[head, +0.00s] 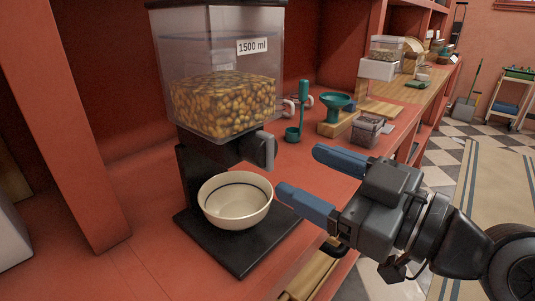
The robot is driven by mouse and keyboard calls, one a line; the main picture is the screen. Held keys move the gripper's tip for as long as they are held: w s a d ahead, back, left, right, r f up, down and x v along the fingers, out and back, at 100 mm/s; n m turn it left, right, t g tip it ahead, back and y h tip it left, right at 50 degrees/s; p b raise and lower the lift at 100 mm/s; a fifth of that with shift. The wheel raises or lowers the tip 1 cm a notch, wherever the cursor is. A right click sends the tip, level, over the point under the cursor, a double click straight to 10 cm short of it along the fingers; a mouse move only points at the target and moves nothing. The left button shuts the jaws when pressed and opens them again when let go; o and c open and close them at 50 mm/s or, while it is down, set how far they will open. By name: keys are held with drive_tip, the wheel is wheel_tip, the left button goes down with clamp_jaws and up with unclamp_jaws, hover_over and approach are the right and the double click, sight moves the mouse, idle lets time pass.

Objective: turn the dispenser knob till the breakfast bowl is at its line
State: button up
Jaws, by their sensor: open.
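The dispenser (222,60) stands on the red counter with a clear hopper partly filled with golden-brown cereal (224,102); its label (252,46) reads 1500 ml. Its grey knob (261,151) sticks out at the lower right, below the hopper. The cream breakfast bowl (236,215) sits upright on the dispenser's black base (240,255), under the spout. A dark line runs around the inside of the bowl, and no cereal shows in it. My gripper (297,174) is open and empty, to the right of the knob and bowl, apart from the knob. One blue finger lies close to the bowl's right rim in the picture.
A teal funnel (336,106) on a wooden block, a teal scoop (293,134) and a small clear container (367,131) stand behind my gripper. A red shelf post (50,120) rises at left. The counter's front left is clear.

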sight(273, 157)
drive_tip(key=shift+p+x, duration=0.65)
drive_tip(key=shift+x, duration=3.3)
drive_tip(key=shift+r, duration=0.15)
drive_tip(key=shift+c, duration=0.4)
drive_tip(key=c, duration=0.9)
